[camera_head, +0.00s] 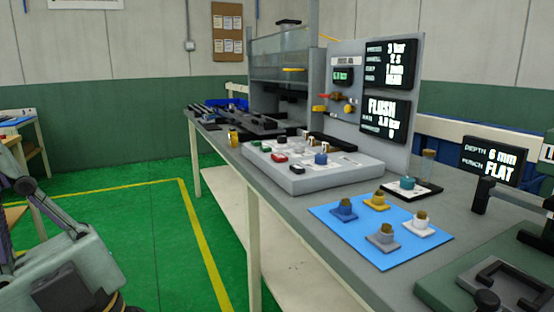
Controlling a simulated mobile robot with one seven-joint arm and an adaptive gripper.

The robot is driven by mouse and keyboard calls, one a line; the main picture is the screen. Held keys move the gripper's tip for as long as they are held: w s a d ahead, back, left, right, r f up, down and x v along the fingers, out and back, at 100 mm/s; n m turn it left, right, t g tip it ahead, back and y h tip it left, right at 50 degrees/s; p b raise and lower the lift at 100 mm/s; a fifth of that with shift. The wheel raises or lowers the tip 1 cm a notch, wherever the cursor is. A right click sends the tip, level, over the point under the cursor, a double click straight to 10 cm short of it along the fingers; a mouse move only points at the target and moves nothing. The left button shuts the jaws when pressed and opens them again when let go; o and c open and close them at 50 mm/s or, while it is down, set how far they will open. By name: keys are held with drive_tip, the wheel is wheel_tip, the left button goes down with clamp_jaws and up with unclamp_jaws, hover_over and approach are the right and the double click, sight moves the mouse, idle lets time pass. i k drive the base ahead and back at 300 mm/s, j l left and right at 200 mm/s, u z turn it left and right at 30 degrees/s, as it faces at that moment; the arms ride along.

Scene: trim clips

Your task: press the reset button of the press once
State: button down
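The press (284,62) stands at the far part of the long grey bench, with a clear front panel. In front of it is a low grey control box (325,180). On its top sit a green button (254,142), a red button (279,158), a black button (297,169) and a blue knob-like control (320,158). The labels are too small to read, so I cannot tell which one is the reset button. Parts of my arm show at the lower left, over the floor and apart from the bench. My gripper's fingertips are not in view.
A blue mat (350,242) carries several coloured knobbed pieces. A display panel (386,62) stands behind the control box, reading "FLUSH". A small sign (494,160) reads "6 mm FLAT". A green-based fixture (475,275) is at lower right. Green floor (150,235) is free left of the bench.

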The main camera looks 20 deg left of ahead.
sight(298, 169)
drive_tip(key=i+j+u, duration=0.3)
drive_tip(key=i+j, duration=1.05)
drive_tip(key=i, duration=0.05)
